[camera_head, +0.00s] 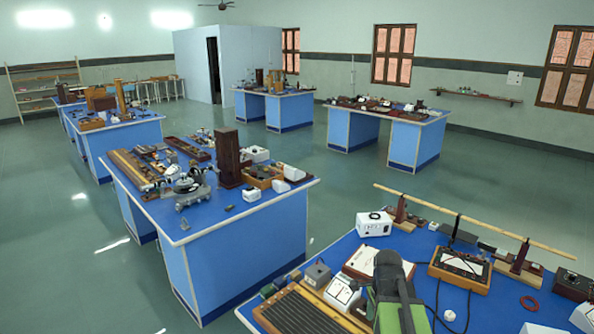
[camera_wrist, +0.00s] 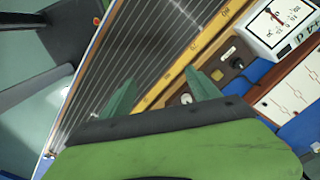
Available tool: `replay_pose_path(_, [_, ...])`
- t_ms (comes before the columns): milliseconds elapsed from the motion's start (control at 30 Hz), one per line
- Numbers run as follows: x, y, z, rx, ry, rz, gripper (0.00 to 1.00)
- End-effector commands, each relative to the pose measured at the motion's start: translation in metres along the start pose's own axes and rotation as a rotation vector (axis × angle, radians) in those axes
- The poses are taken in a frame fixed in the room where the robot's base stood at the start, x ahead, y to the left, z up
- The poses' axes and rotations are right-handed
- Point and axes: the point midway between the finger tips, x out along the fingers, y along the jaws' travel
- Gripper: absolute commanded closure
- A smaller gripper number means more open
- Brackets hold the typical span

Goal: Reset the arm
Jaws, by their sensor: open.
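My gripper (camera_wrist: 160,78) shows in the wrist view as two green fingers, spread apart with nothing between them. In the head view my arm (camera_head: 391,285), grey and green, reaches up at the bottom of the picture in front of the near bench (camera_head: 262,301). The fingers cannot be made out in that view.
The same ribbed board (camera_head: 300,314) lies at the near bench's front left. A white meter (camera_wrist: 280,22) is beside it, and a long wooden rod (camera_head: 462,217) stands on supports behind. A second crowded blue bench (camera_head: 245,240) is to the left, with open floor between benches.

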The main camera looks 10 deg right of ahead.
Motion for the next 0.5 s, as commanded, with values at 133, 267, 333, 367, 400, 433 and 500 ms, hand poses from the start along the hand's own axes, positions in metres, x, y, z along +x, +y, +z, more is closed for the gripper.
replay_pose_path(133, [0.021, -0.004, 0.093, -0.393, 0.000, 0.000, 0.29])
replay_pose_path(267, [0.031, 0.003, 0.153, -0.777, 0.000, 0.000, 0.29])
replay_pose_path(333, [0.032, 0.008, 0.169, -0.959, 0.000, 0.000, 0.29])
replay_pose_path(367, [0.032, 0.010, 0.172, -1.029, 0.000, 0.001, 0.29])
replay_pose_path(400, [0.030, 0.012, 0.171, -1.113, 0.000, 0.001, 0.29])
replay_pose_path(433, [0.030, 0.013, 0.170, -1.174, 0.000, 0.000, 0.29])
replay_pose_path(500, [0.030, 0.015, 0.169, -1.310, 0.000, 0.000, 0.29])
